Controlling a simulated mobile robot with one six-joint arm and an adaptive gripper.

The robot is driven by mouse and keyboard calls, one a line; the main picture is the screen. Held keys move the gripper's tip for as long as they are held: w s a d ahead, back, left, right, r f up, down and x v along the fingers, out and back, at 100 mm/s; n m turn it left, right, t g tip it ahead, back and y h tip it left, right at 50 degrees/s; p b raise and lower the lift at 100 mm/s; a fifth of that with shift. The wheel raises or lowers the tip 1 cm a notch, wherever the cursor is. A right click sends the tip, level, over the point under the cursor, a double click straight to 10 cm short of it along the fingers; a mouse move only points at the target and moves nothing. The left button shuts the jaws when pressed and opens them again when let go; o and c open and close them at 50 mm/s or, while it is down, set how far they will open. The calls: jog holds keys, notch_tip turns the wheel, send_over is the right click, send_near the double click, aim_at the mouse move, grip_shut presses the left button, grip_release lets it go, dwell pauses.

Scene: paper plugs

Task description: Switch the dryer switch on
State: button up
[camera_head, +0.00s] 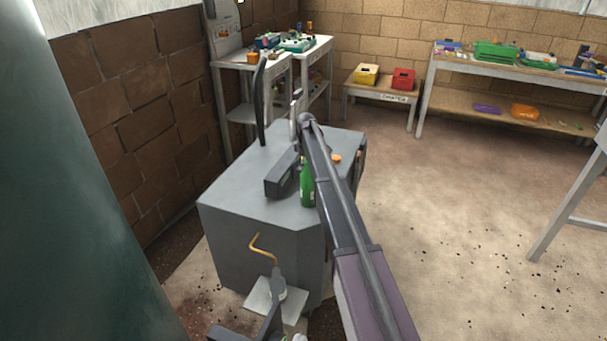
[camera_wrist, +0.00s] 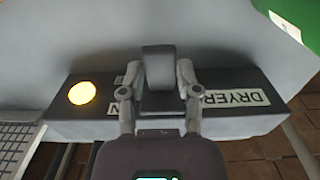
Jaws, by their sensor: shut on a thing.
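The dryer switch box (camera_wrist: 232,118) is a dark grey block across the middle of the wrist view. It bears a white label reading "DRYER", partly hidden by my gripper, and a bright yellow round light (camera_wrist: 82,93) at its left end. My gripper (camera_wrist: 158,72) is shut on the switch's dark grey lever (camera_wrist: 158,62), with one finger on each side. In the head view my arm reaches over a grey cabinet (camera_head: 255,215); my fingertips cannot be made out there.
A green bottle (camera_head: 307,190) stands on the cabinet close beside my arm. A curved black pipe (camera_head: 259,105) rises at the cabinet's back. A brick wall (camera_head: 140,110) is at left. Cluttered tables stand behind, with yellow (camera_head: 367,73) and red (camera_head: 403,78) bins. Open floor lies at right.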

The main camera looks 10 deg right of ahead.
jog(key=shift+d+r+p, duration=0.15)
jog(key=shift+r+p, duration=0.2)
jog(key=shift+r, duration=0.1)
jog(key=o, duration=0.8)
jog(key=shift+r, duration=0.15)
jog(key=shift+r+p, duration=1.9)
jog(key=shift+p, duration=0.1)
jog(key=shift+f, duration=0.15)
